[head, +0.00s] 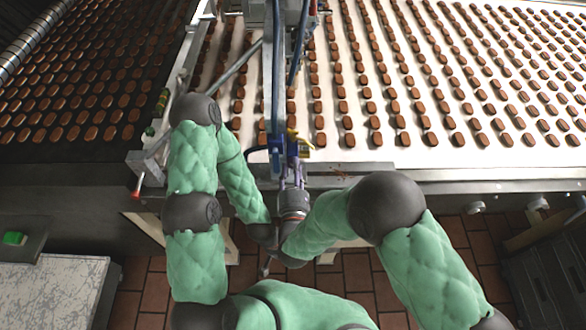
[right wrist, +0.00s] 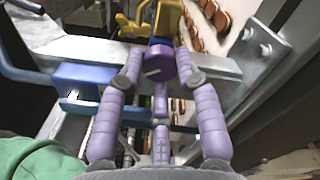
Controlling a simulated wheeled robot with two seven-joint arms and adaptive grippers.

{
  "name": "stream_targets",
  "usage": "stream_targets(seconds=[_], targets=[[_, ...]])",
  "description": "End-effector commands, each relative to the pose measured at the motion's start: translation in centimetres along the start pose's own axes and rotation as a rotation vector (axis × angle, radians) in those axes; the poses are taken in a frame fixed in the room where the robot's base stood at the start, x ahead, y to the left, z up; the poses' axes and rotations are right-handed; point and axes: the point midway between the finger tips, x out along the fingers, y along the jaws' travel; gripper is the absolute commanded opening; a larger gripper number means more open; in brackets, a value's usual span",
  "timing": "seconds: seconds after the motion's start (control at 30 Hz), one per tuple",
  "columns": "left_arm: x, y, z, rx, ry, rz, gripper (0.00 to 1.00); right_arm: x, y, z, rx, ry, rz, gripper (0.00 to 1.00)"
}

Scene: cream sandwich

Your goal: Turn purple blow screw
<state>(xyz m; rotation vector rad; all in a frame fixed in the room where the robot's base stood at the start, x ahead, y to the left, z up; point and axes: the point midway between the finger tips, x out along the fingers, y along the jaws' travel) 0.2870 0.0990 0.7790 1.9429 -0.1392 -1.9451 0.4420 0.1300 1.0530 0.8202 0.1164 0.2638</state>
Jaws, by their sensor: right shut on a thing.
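The purple screw knob (right wrist: 160,64) has a white line on its face and sits below a yellow part in the right wrist view. My right gripper (right wrist: 159,62) has its two purple fingers on either side of the knob and is shut on it. In the head view my right gripper (head: 291,172) reaches forward to the blue and yellow fitting at the conveyor's front edge, and the knob is hard to make out there. My left arm ends near the right wrist, low in the middle; its fingers are not clear.
A white conveyor (head: 383,147) carries rows of brown biscuits, and a dark conveyor (head: 65,95) with more stands at the left. A blue bracket (right wrist: 85,78) and a metal bar (right wrist: 215,66) lie close around the right gripper. A pale table (head: 50,290) is at lower left.

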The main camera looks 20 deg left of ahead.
Motion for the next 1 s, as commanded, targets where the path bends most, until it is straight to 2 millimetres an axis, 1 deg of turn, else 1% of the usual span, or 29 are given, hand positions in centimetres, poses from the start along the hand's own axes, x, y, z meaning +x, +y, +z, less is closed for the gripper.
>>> stream_targets(seconds=[0.03, 0.3, 0.33, 0.4, 0.77, 0.87, 1.0], targets=[[0.0, 0.0, 0.0, 0.000, 0.000, 0.000, 0.40, -0.1, -0.3, -0.1, -0.004, 0.003, -0.007, 0.02], [0.0, 0.0, 0.0, 0.000, 0.000, 0.000, 0.40, -0.1, -0.3, -0.1, -0.002, 0.002, -0.006, 0.02], [0.0, 0.0, 0.0, 0.000, 0.000, 0.000, 0.40, -0.1, -0.3, -0.1, -0.002, 0.002, -0.006, 0.40], [0.0, 0.0, 0.0, 0.000, 0.000, 0.000, 0.40, -0.1, -0.2, -0.1, -0.002, 0.002, -0.005, 0.58], [0.0, 0.0, 0.0, 0.000, 0.000, 0.000, 0.40, -0.2, 0.0, 0.0, 0.000, 0.001, -0.001, 0.58], [0.0, 0.0, 0.0, 0.000, 0.000, 0.000, 0.40, -0.8, 0.0, -0.1, 0.000, 0.002, 0.000, 0.58], [0.0, 0.0, 0.0, 0.000, 0.000, 0.000, 0.40, -2.9, 0.0, -0.1, -0.002, 0.003, 0.001, 0.58]])
